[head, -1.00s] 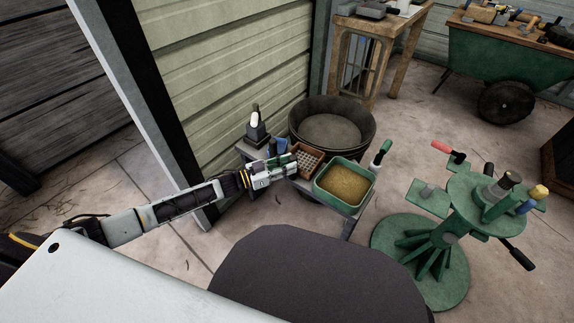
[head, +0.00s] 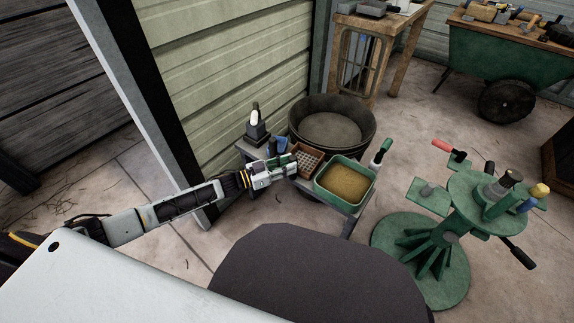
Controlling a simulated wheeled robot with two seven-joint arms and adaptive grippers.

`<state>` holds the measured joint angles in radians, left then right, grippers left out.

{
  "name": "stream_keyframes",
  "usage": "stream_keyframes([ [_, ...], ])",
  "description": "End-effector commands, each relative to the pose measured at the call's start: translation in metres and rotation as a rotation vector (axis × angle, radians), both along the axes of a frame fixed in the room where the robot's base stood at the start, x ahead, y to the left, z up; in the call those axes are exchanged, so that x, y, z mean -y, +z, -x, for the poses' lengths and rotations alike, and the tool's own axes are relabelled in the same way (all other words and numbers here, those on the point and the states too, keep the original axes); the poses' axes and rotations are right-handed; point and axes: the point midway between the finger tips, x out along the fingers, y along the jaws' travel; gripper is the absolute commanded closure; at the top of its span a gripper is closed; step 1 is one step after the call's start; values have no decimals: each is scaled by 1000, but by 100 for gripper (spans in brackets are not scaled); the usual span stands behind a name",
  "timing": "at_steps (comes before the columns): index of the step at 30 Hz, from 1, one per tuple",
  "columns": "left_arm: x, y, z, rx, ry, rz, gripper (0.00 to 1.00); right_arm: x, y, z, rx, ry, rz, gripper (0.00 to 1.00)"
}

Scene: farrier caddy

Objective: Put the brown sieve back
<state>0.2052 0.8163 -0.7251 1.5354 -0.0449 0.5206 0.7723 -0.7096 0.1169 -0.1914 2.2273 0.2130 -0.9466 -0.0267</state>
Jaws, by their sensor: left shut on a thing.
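The brown sieve (head: 309,157), a small square box with a pale grid inside, is on the low grey caddy, left of the green tray. My left gripper (head: 290,169) comes in from the left and is shut on the sieve's near left edge. The fingers hide that corner, and I cannot tell whether the sieve rests on the caddy or is slightly raised. My right gripper is not in view.
A green tray of yellow-brown grain (head: 345,183) stands close right of the sieve. A large dark round tub (head: 332,127) is behind. A dark block with a white-topped tool (head: 256,127) stands left. A green pedestal stand (head: 432,245) is at right.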

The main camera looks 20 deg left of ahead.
Motion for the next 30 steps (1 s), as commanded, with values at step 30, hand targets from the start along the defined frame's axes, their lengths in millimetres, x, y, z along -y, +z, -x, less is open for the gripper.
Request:
stream_keyframes([
  [30, 2, 0, 2, -1, 0, 1, 62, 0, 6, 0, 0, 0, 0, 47],
])
